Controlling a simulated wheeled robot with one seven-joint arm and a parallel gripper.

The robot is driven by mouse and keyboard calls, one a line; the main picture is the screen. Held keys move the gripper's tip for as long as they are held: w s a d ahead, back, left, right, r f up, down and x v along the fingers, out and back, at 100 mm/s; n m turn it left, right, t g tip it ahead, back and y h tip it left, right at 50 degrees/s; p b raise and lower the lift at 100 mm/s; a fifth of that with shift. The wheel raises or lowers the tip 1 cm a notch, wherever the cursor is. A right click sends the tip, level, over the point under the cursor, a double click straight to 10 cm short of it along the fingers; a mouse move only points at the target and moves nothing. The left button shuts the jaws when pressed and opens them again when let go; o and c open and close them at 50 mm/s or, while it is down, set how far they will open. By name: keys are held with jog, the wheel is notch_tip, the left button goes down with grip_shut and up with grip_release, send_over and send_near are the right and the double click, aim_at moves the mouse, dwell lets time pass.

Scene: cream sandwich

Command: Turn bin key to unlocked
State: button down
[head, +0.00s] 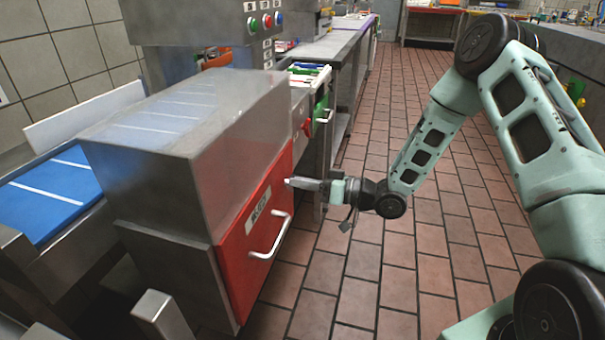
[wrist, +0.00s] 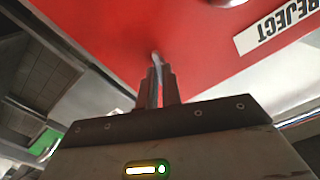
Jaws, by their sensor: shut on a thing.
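The red bin door (head: 240,250) is in the side of the steel machine, with a white label and a metal handle (head: 270,240). In the wrist view the red door (wrist: 110,50) fills the top, and its label (wrist: 275,28) reads REJECT upside down. My gripper (head: 291,183) is at the door's upper right corner, above the handle. In the wrist view my gripper (wrist: 157,78) is shut on the small pale key (wrist: 155,58) at the red face. The fingers hide most of the key, and I cannot tell its turn angle.
The steel machine housing (head: 190,110) stands left of my gripper, with a blue conveyor belt (head: 50,195) beyond it. A steel counter (head: 335,45) runs behind. The tiled floor (head: 400,270) to the right is mostly clear.

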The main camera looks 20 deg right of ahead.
jog(key=m+p, duration=0.2)
jog(key=m, duration=0.2)
jog(key=m+p, duration=0.2)
jog(key=m, duration=0.2)
jog(key=m+p, duration=0.2)
jog(key=m, duration=0.2)
jog(key=shift+w+d+f+p, duration=0.1)
jog(key=shift+f+p, duration=0.15)
jog(key=shift+p, duration=0.05)
jog(key=shift+m, duration=0.3)
jog(key=c, duration=1.6)
grip_release()
jog(key=v, duration=1.7)
jog(key=shift+d, duration=0.15)
